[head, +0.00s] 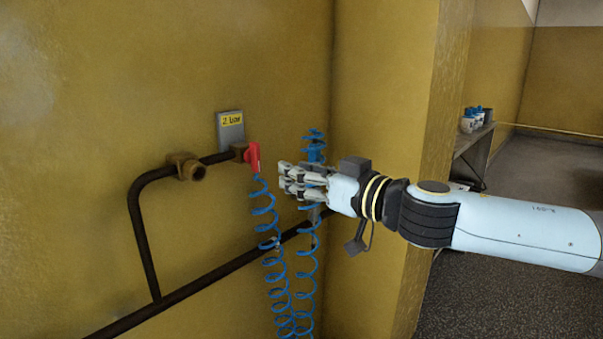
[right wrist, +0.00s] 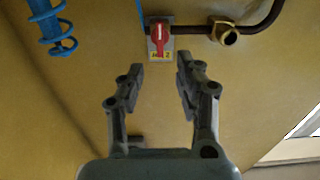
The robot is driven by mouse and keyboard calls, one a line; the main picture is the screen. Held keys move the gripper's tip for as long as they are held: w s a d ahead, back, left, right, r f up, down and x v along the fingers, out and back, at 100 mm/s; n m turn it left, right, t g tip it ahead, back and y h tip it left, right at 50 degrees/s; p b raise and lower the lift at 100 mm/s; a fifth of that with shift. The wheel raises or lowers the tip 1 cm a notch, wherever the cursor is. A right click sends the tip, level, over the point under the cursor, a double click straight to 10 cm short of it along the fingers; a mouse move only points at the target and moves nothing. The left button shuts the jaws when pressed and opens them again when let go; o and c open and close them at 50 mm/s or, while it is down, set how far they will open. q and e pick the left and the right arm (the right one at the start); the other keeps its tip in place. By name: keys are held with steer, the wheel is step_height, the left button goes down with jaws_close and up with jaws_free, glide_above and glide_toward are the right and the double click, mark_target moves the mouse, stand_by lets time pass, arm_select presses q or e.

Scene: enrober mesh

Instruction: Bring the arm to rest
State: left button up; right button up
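My right gripper (head: 284,178) reaches in from the right of the head view, in front of the yellow wall. In the right wrist view its two fingers (right wrist: 160,67) stand apart with only wall between them, so it is open and empty. A red valve handle (head: 253,158) sits at the end of a dark pipe, left of the fingertips and apart from them. The handle also shows beyond the fingertips in the right wrist view (right wrist: 159,33). My left gripper is in neither view.
A blue coiled hose (head: 264,222) hangs below the red handle. Another blue coil (head: 307,260) hangs from a blue fitting (head: 314,147), partly behind my gripper. A brass fitting (head: 187,168) and a labelled plate (head: 231,131) are on the wall. A bench (head: 472,140) holds bottles further back.

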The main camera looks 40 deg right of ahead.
stand_by(0.6)
steer(key=s+d+f+m+g+h, duration=0.1)
steer(key=d+f+m+g+h, duration=0.2)
steer(key=f, duration=0.7)
steer(key=s+d+f+m+g+h, duration=0.15)
steer(key=d+f, duration=0.25)
steer(key=f, duration=0.6)
steer(key=s+f+m+g, duration=0.1)
steer(key=s+f, duration=0.2)
steer(key=f, duration=0.3)
steer(key=s+f+g, duration=0.2)
steer(key=s+f, duration=0.1)
steer(key=f, duration=0.4)
steer(key=s+f+m+g, duration=0.1)
steer(key=s+f, duration=0.3)
steer(key=f, duration=0.2)
steer(key=s+a+f+n+g, duration=0.2)
steer(key=s+a+f+g, duration=0.1)
steer(key=s+f, duration=0.4)
steer(key=s+a+f+n+g+y, duration=0.1)
steer(key=s+a+f, duration=0.4)
steer(key=s, duration=0.9)
steer(key=s+a+f+n+g+y, duration=0.1)
steer(key=s+a+f+n+g, duration=0.2)
steer(key=s+f, duration=0.6)
steer(key=shift+s+a+f+g, duration=0.15)
steer(key=shift+s+a+g, duration=0.7)
steer(key=shift+s+a, duration=0.3)
steer(key=shift+d+y, duration=0.1)
steer(key=shift+y, duration=0.15)
